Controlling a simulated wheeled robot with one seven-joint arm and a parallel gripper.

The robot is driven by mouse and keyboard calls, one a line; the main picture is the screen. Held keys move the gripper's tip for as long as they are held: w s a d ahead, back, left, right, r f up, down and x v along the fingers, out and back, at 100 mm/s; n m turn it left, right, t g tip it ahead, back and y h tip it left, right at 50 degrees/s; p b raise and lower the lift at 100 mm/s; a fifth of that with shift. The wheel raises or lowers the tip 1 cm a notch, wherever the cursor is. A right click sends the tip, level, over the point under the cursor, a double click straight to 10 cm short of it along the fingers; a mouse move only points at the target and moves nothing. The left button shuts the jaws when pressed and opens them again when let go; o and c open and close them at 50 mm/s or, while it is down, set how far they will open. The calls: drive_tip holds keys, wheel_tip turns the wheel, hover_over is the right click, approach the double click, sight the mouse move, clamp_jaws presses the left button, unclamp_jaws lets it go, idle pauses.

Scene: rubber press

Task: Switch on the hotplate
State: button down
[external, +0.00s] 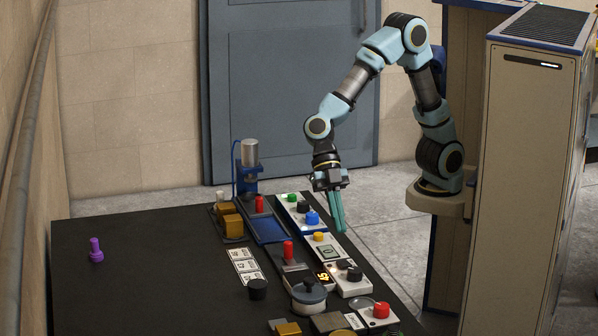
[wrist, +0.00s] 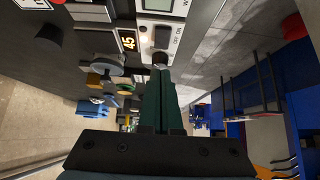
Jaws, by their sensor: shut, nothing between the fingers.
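A white control box (external: 357,289) with black controls sits at the table's right edge. In the wrist view it bears an OFF/ON rocker switch (wrist: 162,38), a small lamp (wrist: 143,29) and a black knob (wrist: 160,57). My gripper (external: 342,231) is shut and empty, pointing down above the right edge. Its tips overlap the knob in the wrist view; I cannot tell contact.
Behind is a white box with a yellow button (external: 319,237), then a panel with green, black and blue buttons (external: 300,210). A red button (external: 381,310) is in front. A blue press (external: 249,176) stands at the back. The table's left side is mostly clear.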

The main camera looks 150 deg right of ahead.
drive_tip(key=s+d+r+b, duration=0.2)
drive_tip(key=s+d+r, duration=0.3)
drive_tip(key=shift+s+d, duration=0.2)
drive_tip(key=s+a+f+m+g+h+p, duration=0.2)
drive_tip(key=s+a+f+m+g+h, duration=0.2)
drive_tip(key=s+a+f+m, duration=0.6)
drive_tip(key=shift+s+a+f+h+p, duration=0.3)
drive_tip(key=shift+s+a+f+h, duration=0.6)
drive_tip(key=shift+s+f, duration=1)
